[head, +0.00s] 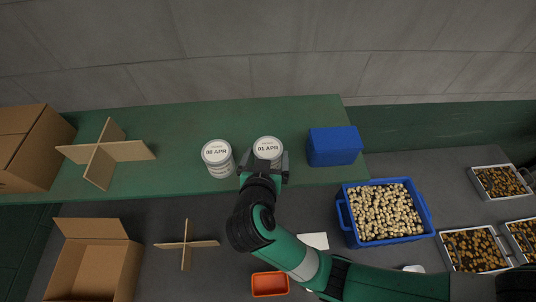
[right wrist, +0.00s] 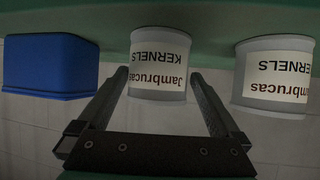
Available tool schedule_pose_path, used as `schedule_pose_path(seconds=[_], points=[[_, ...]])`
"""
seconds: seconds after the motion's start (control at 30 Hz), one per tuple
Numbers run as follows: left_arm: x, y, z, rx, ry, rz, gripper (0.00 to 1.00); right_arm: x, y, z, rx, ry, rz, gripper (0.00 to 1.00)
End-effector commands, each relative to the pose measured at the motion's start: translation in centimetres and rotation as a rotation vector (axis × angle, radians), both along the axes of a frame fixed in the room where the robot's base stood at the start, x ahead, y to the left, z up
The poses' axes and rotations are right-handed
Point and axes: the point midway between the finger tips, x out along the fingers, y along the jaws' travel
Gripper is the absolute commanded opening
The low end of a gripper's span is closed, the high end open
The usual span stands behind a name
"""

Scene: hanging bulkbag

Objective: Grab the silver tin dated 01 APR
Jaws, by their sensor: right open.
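The tin marked 01 APR (head: 268,147) stands upright on the green shelf, with a pale lid and a silver-grey body. My right gripper (head: 265,165) is at its near side and hides its lower part. In the right wrist view, which is upside down, this tin (right wrist: 158,65) shows a "Jambrucas KERNELS" label between the two open fingers (right wrist: 160,90). A gap shows on each side, so the fingers do not grip it. A similar tin (head: 217,158), its date looking like 08 APR, stands to its left; it also shows in the wrist view (right wrist: 272,75). My left gripper is out of view.
A blue box (head: 334,147) stands right of the tins on the green shelf (head: 180,120). A wooden cross divider (head: 103,153) and cardboard box (head: 28,148) are at left. Below are a blue crate of kernels (head: 349,225), an orange tray (head: 270,284) and an open carton (head: 92,262).

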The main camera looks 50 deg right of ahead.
Motion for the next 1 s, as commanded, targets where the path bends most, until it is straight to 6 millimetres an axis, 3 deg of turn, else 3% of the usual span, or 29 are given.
schedule_pose_path(seconds=[0.27,0.53,0.9,1.0], points=[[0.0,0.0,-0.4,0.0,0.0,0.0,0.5,1.8,-3.2,-2.4,0.0,0.002,-0.004,1.0],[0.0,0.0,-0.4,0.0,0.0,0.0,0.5,2.1,-3.5,-2.6,0.001,-0.001,0.0,1.0],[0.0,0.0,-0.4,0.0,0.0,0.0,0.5,2.1,-3.5,-2.6,0.0,0.0,-0.001,0.33],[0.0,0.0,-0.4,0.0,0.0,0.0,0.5,2.1,-3.5,-2.5,0.0,-0.001,0.0,0.2]])
